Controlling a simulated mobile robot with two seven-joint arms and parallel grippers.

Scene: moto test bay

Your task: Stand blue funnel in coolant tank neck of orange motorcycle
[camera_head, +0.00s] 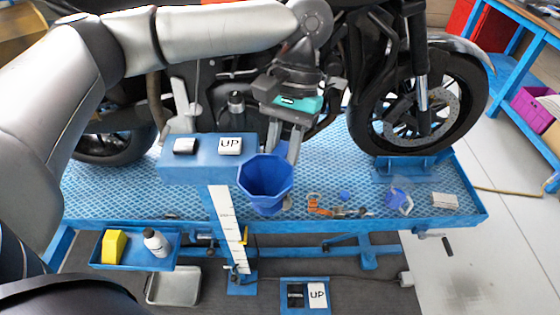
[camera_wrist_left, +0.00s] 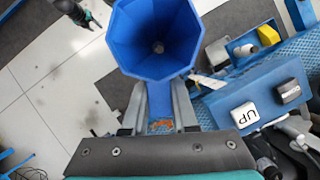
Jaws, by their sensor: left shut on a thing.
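The blue funnel (camera_head: 265,180) is an eight-sided cup held in front of the lift table's edge, its wide mouth facing up toward the head camera. My left gripper (camera_head: 287,150) is shut on the funnel's side. In the left wrist view the funnel (camera_wrist_left: 155,40) sits between and beyond the fingertips of the left gripper (camera_wrist_left: 160,118), its small hole showing inside. The motorcycle (camera_head: 355,60) stands behind on the table; only dark parts and its wheels show. I cannot make out the coolant tank neck. My right gripper (camera_wrist_left: 78,14) seems to show small in the left wrist view, its jaws unclear.
A blue control box (camera_head: 205,170) with UP button stands left of the funnel. Orange and blue small parts (camera_head: 320,205) lie on the blue lift table (camera_head: 100,200). A side tray (camera_head: 105,262) holds a yellow block and a bottle.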

